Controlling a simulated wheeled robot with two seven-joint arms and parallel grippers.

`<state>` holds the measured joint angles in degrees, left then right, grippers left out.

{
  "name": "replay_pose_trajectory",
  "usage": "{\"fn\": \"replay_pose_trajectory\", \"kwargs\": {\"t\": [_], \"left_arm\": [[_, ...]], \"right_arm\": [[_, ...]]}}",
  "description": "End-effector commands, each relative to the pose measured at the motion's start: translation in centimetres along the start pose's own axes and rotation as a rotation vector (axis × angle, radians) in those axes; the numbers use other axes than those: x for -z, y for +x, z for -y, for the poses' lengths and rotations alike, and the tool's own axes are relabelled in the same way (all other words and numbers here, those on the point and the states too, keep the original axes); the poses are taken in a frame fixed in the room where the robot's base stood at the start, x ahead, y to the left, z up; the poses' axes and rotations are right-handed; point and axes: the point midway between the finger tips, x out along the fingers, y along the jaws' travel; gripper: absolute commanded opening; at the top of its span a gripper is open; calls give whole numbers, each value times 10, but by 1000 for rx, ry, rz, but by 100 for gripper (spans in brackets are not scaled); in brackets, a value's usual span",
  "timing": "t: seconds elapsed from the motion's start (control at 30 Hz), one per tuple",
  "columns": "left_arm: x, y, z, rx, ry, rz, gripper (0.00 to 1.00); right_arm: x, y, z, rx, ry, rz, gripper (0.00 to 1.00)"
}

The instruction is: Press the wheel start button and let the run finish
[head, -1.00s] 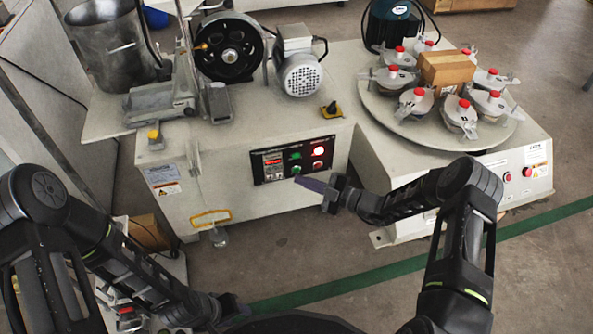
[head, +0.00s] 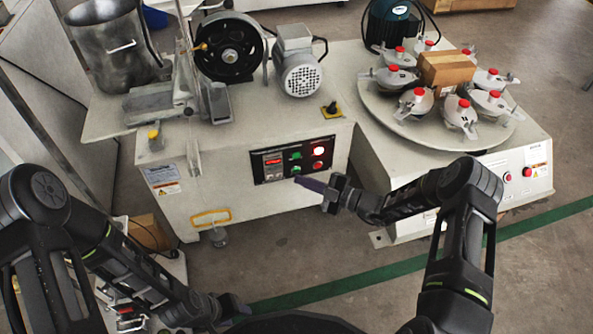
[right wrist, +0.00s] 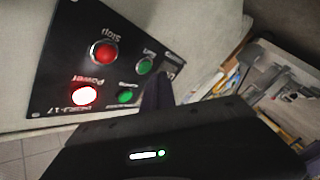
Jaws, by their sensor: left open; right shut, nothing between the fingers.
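The wheel machine (head: 225,185) has a black wheel (head: 230,58) on top and a dark control panel (head: 262,178) on its front. The green start button (head: 296,170) is at the panel's lower middle; it shows in the right wrist view (right wrist: 145,66) beside the red Stop button (right wrist: 103,52). The red power lamp (right wrist: 84,96) glows. My right gripper (head: 299,181) is shut and empty, its tip right at the start button's lower edge; I cannot tell if they touch. My left gripper (head: 240,308) is open and empty at the bottom, away from the machine.
A round turntable (head: 400,125) with several red-capped pots and a cardboard box (head: 447,70) stands to the right on its own base. A metal bucket (head: 115,48) stands at the upper left. Open floor lies in front.

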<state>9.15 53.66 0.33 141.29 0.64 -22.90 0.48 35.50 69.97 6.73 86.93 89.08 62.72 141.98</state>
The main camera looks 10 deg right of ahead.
Motion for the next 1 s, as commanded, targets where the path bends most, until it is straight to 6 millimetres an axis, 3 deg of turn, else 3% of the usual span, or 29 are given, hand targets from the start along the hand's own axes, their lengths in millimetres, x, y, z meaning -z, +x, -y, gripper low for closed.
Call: {"fn": "replay_pose_trajectory", "kwargs": {"t": [1.0], "left_arm": [[-1, 7, 3, 0, 0, 0, 45]], "right_arm": [[-5, 7, -5, 0, -1, 0, 0]]}}
